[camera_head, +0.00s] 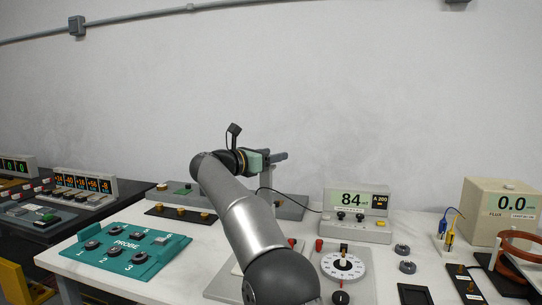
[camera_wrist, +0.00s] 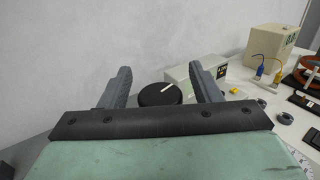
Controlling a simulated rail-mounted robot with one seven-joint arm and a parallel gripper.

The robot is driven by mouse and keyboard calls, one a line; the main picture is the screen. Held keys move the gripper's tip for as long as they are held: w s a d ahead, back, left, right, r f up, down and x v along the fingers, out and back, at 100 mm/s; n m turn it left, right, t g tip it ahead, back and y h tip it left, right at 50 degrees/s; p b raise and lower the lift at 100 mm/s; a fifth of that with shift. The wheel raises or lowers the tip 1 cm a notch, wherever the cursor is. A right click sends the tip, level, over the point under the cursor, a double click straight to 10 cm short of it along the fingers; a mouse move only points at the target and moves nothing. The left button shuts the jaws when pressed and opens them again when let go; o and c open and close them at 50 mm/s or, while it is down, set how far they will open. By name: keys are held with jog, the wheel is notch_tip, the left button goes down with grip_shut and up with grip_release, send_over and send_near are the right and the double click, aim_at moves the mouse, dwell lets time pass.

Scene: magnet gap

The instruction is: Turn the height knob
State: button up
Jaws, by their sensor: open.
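A round black knob (camera_wrist: 160,94) with a white pointer line shows in the wrist view, between and beyond my fingers. I take it for the height knob, but no label on it is readable. My gripper (camera_wrist: 160,72) is open, with one finger on each side of the knob in the picture. I see no contact, and the gap to the knob is hard to judge. In the head view my gripper (camera_head: 283,156) is raised above the back of the white table, fingers toward the right. I cannot make out the knob there; my arm covers much of that area.
A meter reading 84 (camera_head: 352,200) stands right of my gripper. A white dial (camera_head: 343,264) lies in front of it. A beige flux box (camera_head: 500,208) and copper coil (camera_head: 524,246) are at right. A teal probe board (camera_head: 126,250) is at left. The wall is behind.

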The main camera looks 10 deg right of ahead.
jog(key=v, duration=1.7)
jog(key=shift+s, duration=0.1)
jog(key=w+r+n+t+y+p, duration=0.3)
jog(key=r+n+t+y+p, duration=0.6)
jog(key=r+n, duration=0.55)
jog(key=s+d+f+n+g+y+p, duration=0.2)
jog(key=s+f+n+g+y+p, duration=0.35)
jog(key=s+f+n, duration=0.65)
jog(key=s+d+f+n+g+y+p, duration=0.1)
jog(key=s+f+n+g+y+p, duration=0.4)
jog(key=s+n, duration=0.75)
jog(key=s+d+f+n+g+h+p, duration=0.2)
jog(key=s+d+f+n+g, duration=0.1)
jog(key=s, duration=0.6)
jog(key=s+d+f+n+g+h+p, duration=0.2)
jog(key=s+d+f+n+g+p, duration=0.1)
jog(key=s, duration=0.6)
jog(key=d+f+n+g, duration=0.1)
jog(key=d+f+n, duration=0.1)
jog(key=d+n, duration=0.1)
jog(key=shift+s+f, duration=0.2)
jog(key=shift+s, duration=0.2)
